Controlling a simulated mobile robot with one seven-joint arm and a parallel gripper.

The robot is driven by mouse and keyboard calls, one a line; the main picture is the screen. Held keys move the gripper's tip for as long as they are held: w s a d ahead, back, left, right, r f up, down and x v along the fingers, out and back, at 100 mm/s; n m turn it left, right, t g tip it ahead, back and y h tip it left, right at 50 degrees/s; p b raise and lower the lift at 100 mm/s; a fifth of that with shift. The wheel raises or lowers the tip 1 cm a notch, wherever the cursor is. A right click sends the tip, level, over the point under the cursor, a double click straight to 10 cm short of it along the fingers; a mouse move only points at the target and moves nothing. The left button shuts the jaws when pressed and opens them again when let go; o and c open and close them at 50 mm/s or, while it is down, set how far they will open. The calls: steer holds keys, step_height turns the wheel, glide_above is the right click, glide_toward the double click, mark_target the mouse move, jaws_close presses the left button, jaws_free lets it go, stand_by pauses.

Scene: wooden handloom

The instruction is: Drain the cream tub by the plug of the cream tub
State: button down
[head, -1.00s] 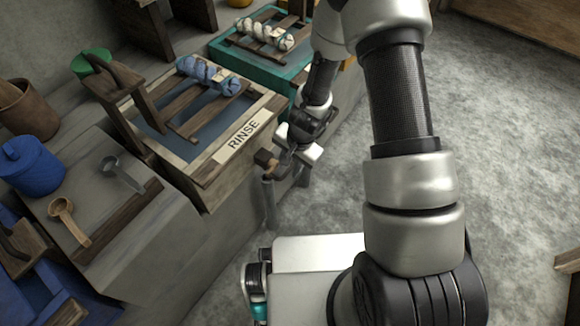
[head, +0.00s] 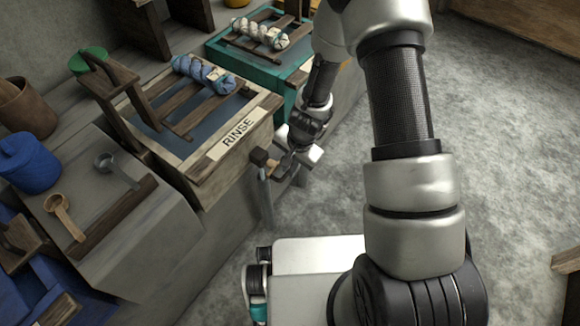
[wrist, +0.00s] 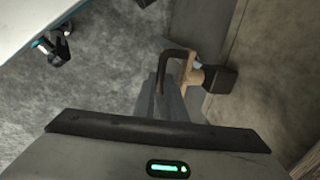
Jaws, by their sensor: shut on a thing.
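The cream tub (head: 190,162) has a pale rim and a RINSE label on its near edge. It holds dark bluish liquid. The plug (head: 258,156), a dark block on a tan stem, sticks out of the tub's front wall, below the label. It also shows in the wrist view (wrist: 218,79), beside the tub's pale wall. My gripper (head: 278,168) is at the plug, just outside that wall. In the wrist view my gripper (wrist: 183,75) is shut around the plug's tan part. Its fingers partly hide the grip.
A blue skein (head: 205,74) lies on wooden bars over the cream tub. A teal tub (head: 235,57) stands behind. A grey ledge (head: 150,215) with two scoops is at left. A grey pipe (head: 266,200) stands below the plug.

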steer(key=shift+s+d, duration=0.3)
steer(key=c, duration=1.8)
jaws_free()
steer(key=shift+w, duration=0.1)
step_height(320, 180, up, 17)
steer(key=s+d+p, duration=0.2)
steer(key=p, duration=0.3)
steer(key=shift+d+p, duration=0.3)
steer(key=shift+p, duration=0.1)
